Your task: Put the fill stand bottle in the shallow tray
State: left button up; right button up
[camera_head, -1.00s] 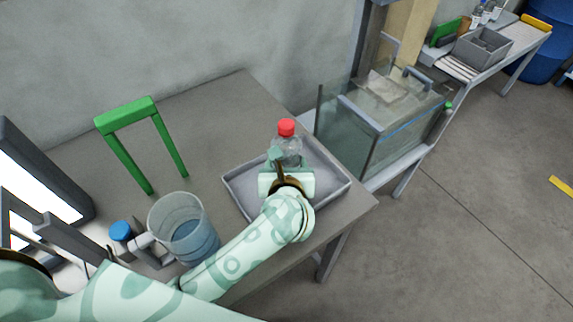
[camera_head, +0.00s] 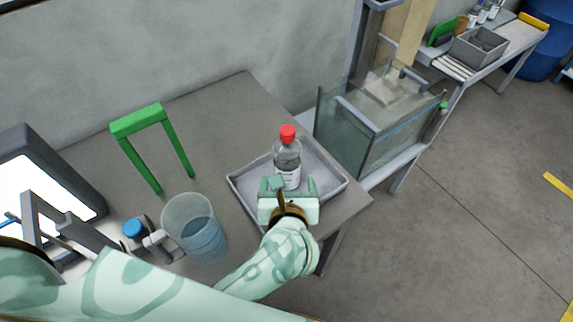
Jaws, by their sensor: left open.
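A clear bottle with a red cap and a pale label (camera_head: 288,160) stands upright in the shallow grey tray (camera_head: 330,193) on the table. My left gripper (camera_head: 290,187) is open at the near side of the bottle, over the near part of the tray. The bottle's base is partly hidden by the gripper, so any contact with the fingers is hard to tell. My right gripper is out of view.
A clear beaker of bluish liquid (camera_head: 203,240) and a blue-capped item (camera_head: 134,229) stand left of my arm. A green frame (camera_head: 140,122) stands behind them. A glass tank (camera_head: 350,135) is right of the table. The table's middle is clear.

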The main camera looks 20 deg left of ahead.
pick_arm(q)
jog(key=shift+p+v, duration=0.4)
jog(key=shift+v, duration=1.25)
